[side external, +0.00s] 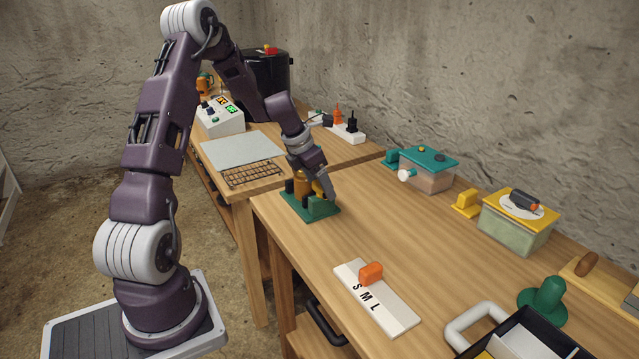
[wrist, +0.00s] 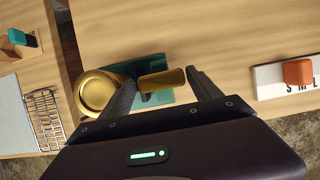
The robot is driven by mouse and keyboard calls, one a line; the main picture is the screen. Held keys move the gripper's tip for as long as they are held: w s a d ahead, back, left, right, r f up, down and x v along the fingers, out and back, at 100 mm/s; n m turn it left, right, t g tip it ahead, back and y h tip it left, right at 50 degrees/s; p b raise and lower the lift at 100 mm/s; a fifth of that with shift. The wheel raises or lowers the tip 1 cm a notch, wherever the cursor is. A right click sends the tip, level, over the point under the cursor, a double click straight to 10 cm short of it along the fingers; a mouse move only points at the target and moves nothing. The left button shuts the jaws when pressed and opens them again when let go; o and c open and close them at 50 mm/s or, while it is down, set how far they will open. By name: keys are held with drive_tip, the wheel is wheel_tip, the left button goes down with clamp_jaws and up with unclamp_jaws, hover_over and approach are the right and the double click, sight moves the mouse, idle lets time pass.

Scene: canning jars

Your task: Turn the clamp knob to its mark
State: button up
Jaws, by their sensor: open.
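The clamp stands on a green base (side external: 312,207) near the table's left end in the side view. Its brass body (side external: 301,184) rises from the base. In the wrist view the clamp shows a round brass disc (wrist: 96,93) and a brass bar-shaped knob (wrist: 163,79) over the green base (wrist: 152,64). My gripper (side external: 327,193) is down at the clamp. In the wrist view my gripper (wrist: 162,77) is open, with one finger on each side of the knob; contact cannot be told. The knob's mark is not visible.
A white S-M-L strip with an orange slider (side external: 371,273) lies nearer the front. Teal-lidded (side external: 428,168) and yellow-lidded (side external: 517,220) boxes stand to the right. A black tray (side external: 530,335) is at front right. Bare wood lies between the clamp and the boxes.

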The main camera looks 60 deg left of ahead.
drive_tip(key=c, duration=1.1)
